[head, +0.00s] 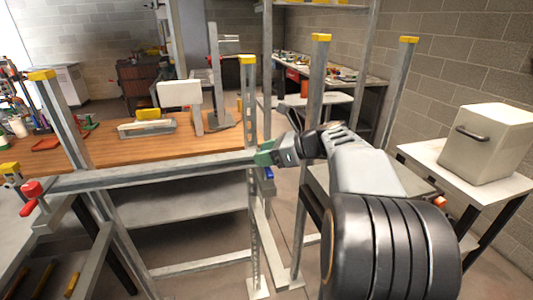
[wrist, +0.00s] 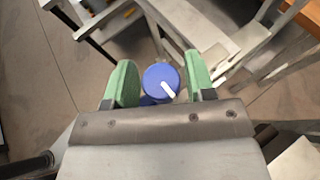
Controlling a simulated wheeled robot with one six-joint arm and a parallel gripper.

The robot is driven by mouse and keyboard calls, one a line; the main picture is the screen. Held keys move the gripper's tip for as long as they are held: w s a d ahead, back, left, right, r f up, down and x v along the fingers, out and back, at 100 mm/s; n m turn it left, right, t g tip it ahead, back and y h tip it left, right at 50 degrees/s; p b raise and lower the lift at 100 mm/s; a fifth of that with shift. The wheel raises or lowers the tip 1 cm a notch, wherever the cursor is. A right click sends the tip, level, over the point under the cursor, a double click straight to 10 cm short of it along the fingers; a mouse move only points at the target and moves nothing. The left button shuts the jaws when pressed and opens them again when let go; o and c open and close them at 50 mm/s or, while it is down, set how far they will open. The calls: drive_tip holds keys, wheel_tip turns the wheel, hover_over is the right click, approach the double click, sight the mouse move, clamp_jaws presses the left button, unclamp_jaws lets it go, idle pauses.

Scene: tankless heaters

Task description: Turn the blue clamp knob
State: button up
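The blue clamp knob (wrist: 161,80) is round with a white pointer mark aimed to the lower right in the wrist view. It lies between the two green finger pads of my gripper (wrist: 160,83), which are spread apart with a gap on each side of the knob. In the head view my gripper (head: 265,158) is at the right end of a grey metal bar (head: 150,173), beside an upright post. A small bit of blue (head: 268,173) shows just below the gripper there. Whether the pads touch the knob's depth level I cannot tell.
Yellow-capped metal posts (head: 320,60) stand around the gripper. A wooden-topped bench (head: 170,148) is behind the bar. A red clamp handle (head: 31,190) is at the bar's left end. A beige box (head: 485,145) sits on a white table at right.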

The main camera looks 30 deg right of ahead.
drive_tip(key=c, duration=0.6)
drive_tip(key=shift+c, duration=0.2)
drive_tip(key=shift+r+n+g+p, duration=0.2)
drive_tip(key=shift+n+g+p, duration=0.1)
drive_tip(key=shift+p, duration=0.4)
drive_tip(key=shift+r+n+g+y+p, duration=0.15)
drive_tip(key=shift+n+g+y+p, duration=0.45)
drive_tip(key=shift+p, duration=0.55)
drive_tip(key=n+g+y+p, duration=0.1)
drive_tip(key=n+g+p, duration=0.1)
drive_tip(key=p, duration=0.2)
drive_tip(key=shift+r+n+g, duration=0.1)
drive_tip(key=shift+n+g, duration=0.2)
drive_tip(key=n+g+y+p, duration=0.1)
drive_tip(key=n+g+p, duration=0.3)
drive_tip(key=p, duration=0.3)
drive_tip(key=shift+n+g, duration=0.3)
drive_tip(key=shift+g, duration=0.3)
drive_tip(key=n+g+h+p, duration=0.1)
drive_tip(key=n+g+p, duration=0.3)
drive_tip(key=g+p, duration=0.1)
drive_tip(key=shift+n+g+p, duration=0.3)
drive_tip(key=shift+p, duration=0.35)
drive_tip(key=n+p, duration=0.1)
drive_tip(key=g+h+p, duration=0.1)
drive_tip(key=shift+f+n+g+p, duration=0.3)
drive_tip(key=shift+f+n+p, duration=0.05)
drive_tip(key=shift+n, duration=0.05)
drive_tip(key=shift+f, duration=0.1)
